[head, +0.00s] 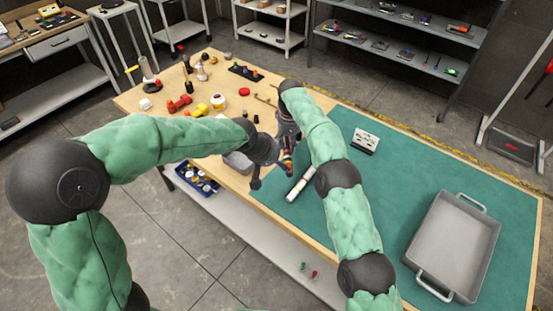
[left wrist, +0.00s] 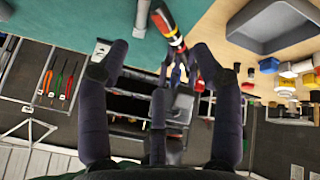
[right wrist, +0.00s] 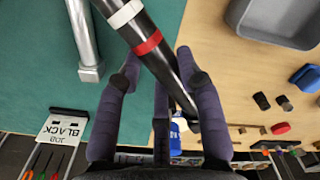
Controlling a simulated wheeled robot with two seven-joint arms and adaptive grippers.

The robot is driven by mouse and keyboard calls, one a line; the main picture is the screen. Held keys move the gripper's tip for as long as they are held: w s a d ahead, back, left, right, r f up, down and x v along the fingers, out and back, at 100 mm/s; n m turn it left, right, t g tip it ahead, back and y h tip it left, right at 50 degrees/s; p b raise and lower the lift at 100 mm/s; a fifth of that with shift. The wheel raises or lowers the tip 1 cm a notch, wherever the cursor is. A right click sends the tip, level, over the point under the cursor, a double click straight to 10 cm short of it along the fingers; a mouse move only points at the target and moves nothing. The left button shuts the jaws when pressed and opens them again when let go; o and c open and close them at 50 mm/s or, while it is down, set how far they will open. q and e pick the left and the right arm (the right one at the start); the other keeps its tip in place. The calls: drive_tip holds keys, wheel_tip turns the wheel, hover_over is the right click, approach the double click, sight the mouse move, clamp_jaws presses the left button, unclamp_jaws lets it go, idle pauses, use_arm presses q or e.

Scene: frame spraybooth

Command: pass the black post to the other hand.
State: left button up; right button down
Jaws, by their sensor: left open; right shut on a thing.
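The black post (right wrist: 150,50) has a white band and a red band and slants between the fingers of my right gripper (right wrist: 158,60), which is shut on it. In the left wrist view, the post's banded part (left wrist: 168,25) points down toward the space between the spread fingers of my left gripper (left wrist: 160,50). My left gripper is open, with clear gaps on both sides of the post. In the head view, both grippers meet near the table's middle, and the post (head: 287,160) is mostly hidden by them.
A silver-white tube (head: 300,186) lies on the green mat (head: 400,180) close to the grippers. A grey bin (head: 237,163) stands beside my left gripper. A card stand (head: 365,140) reads "JOB BLACK". A large grey tray (head: 455,245) is at right. Several small parts cover the wooden far left.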

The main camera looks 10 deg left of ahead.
use_arm(q)
drive_tip(key=x, duration=1.1)
drive_tip(key=shift+d+f, duration=0.1)
drive_tip(key=shift+f, duration=0.25)
drive_tip(key=c, duration=1.3)
drive_tip(key=shift+w, duration=0.1)
clamp_jaws()
use_arm(e)
drive_tip(key=c, duration=0.7)
unclamp_jaws()
